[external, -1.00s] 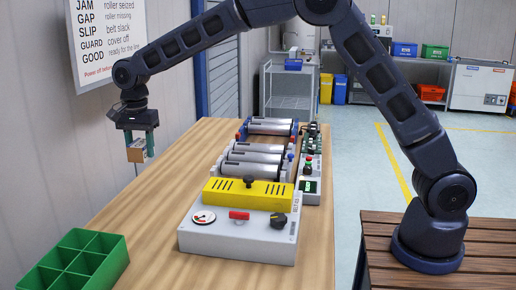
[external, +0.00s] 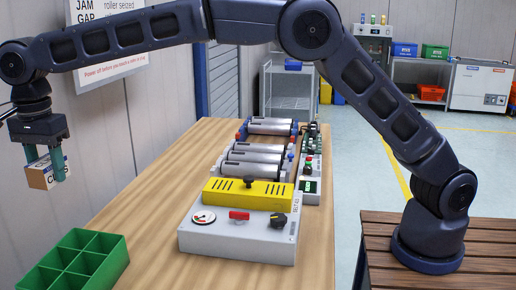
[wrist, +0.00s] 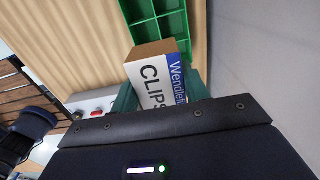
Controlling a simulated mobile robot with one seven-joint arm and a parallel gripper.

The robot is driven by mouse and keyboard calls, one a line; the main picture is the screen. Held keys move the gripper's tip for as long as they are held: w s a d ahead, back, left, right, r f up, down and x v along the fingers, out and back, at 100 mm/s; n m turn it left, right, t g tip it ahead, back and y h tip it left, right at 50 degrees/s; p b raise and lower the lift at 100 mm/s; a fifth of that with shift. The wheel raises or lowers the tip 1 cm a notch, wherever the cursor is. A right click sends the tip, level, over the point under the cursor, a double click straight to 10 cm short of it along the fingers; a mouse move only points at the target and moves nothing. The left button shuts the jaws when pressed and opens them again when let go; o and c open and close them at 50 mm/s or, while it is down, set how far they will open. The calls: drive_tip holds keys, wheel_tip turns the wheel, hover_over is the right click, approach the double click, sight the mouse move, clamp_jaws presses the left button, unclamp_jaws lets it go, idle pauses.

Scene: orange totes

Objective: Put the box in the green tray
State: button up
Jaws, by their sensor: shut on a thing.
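A small cardboard box (external: 46,174) with a white label reading CLIPS is held in the air at the left of the external view. My gripper (external: 45,168) is shut on it, one teal finger on each side. In the wrist view the box (wrist: 154,85) sits between the fingers, with a blue and white label. The green tray (external: 98,270) has several compartments and stands on the wooden table at the lower left. The box is above table height, up and to the left of the tray. In the wrist view the tray (wrist: 133,10) shows beyond the box.
A grey control panel with a yellow cover (external: 248,193) stands mid-table. Metal rollers (external: 257,155) lie behind it. The wall (external: 100,135) runs close along the left. Bare tabletop (external: 150,200) lies between tray and panel.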

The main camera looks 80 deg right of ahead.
wheel_tip(320, 180, down, 20)
drive_tip(key=shift+r, duration=0.1)
idle(0.5)
drive_tip(key=shift+a, duration=0.1)
drive_tip(key=o, duration=1.2)
